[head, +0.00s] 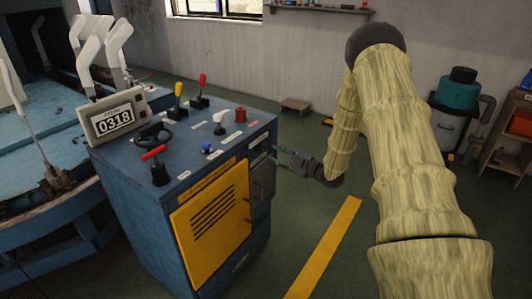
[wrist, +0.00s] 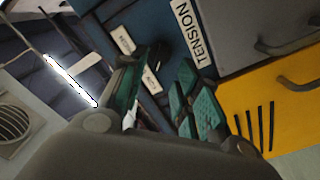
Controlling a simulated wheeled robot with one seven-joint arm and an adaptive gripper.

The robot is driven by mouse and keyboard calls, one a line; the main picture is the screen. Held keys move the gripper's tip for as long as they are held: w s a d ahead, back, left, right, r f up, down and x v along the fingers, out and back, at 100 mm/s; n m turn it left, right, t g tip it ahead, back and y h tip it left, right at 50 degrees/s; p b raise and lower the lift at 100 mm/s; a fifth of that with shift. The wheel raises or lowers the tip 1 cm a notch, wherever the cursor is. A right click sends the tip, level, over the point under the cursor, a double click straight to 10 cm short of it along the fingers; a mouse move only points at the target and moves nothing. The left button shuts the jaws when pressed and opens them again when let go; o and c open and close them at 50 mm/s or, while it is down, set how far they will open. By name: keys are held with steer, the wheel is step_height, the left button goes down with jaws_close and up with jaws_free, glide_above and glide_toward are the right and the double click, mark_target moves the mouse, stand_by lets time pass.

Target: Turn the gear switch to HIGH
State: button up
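A blue control cabinet (head: 140,215) stands at centre left, with levers and knobs on its top. Which control is the gear switch I cannot tell for certain in the head view. In the wrist view, a small dark knob (wrist: 158,53) sits on a blue panel beside two small white labels (wrist: 123,40), partly hidden by a finger; their words are not clear. My gripper (head: 279,157) is beside the cabinet's right side, pointing at it. In the wrist view its teal-padded fingers (wrist: 158,95) are apart, with nothing held between them.
A label reading TENSION (wrist: 192,33) is near the fingers, by a grey drawer with a handle. A yellow vented door (head: 211,215) is on the cabinet front. A counter reading 0318 (head: 113,121) stands on top. Floor is open to the right, with a yellow stripe (head: 325,248).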

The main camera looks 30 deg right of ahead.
mark_target(264, 150)
steer(key=shift+x, duration=2.65)
jaws_close()
